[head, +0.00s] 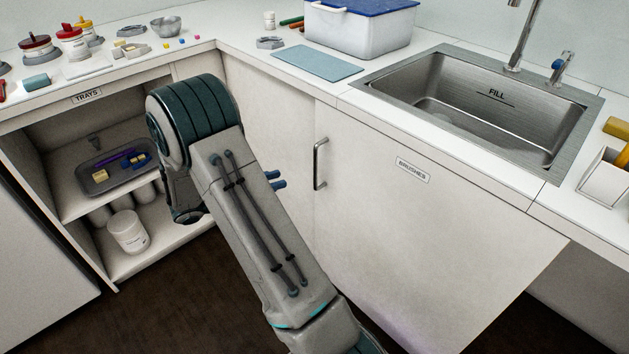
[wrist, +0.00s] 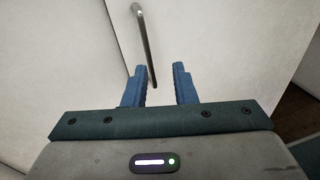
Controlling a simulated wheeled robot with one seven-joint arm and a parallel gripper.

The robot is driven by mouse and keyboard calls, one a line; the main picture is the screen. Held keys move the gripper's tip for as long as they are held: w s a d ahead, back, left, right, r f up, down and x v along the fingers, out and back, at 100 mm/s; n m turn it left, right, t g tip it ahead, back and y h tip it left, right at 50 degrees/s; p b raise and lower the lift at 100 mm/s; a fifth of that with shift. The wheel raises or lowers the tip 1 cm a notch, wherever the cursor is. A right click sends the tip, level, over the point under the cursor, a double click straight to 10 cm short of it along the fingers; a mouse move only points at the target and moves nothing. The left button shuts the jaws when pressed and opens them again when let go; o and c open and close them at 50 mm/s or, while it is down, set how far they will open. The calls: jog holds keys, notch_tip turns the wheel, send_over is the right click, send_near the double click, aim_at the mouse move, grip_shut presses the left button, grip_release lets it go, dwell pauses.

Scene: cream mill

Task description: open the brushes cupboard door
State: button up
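The brushes cupboard door (head: 410,230) is a cream panel below the sink with a "BRUSHES" label (head: 413,170). It looks shut. Its upright metal bar handle (head: 318,164) is near the door's left edge. The handle also shows in the wrist view (wrist: 145,45), running down to between the fingertips of my gripper (wrist: 157,72). My gripper is open, with its blue fingers apart and the bar's lower end nearer the left finger. I cannot tell whether the bar is touched. In the head view the blue fingertips (head: 277,180) stick out past my arm, left of the handle.
Left is an open cupboard labelled "TRAYS" (head: 87,96), holding a grey tray (head: 112,172) and white tubs (head: 128,232). Above the door are the countertop (head: 262,85) and steel sink (head: 480,110). The dark floor (head: 190,290) shows below.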

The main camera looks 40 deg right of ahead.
notch_tip(320, 180, down, 3)
jog(key=w+n+h, duration=0.1)
jog(key=w, duration=0.1)
jog(key=b, duration=0.3)
send_over(315, 186)
jog(key=shift+w+d+r+t, duration=0.1)
jog(key=shift+w+d+t, duration=0.15)
jog(key=shift+t, duration=0.15)
grip_shut()
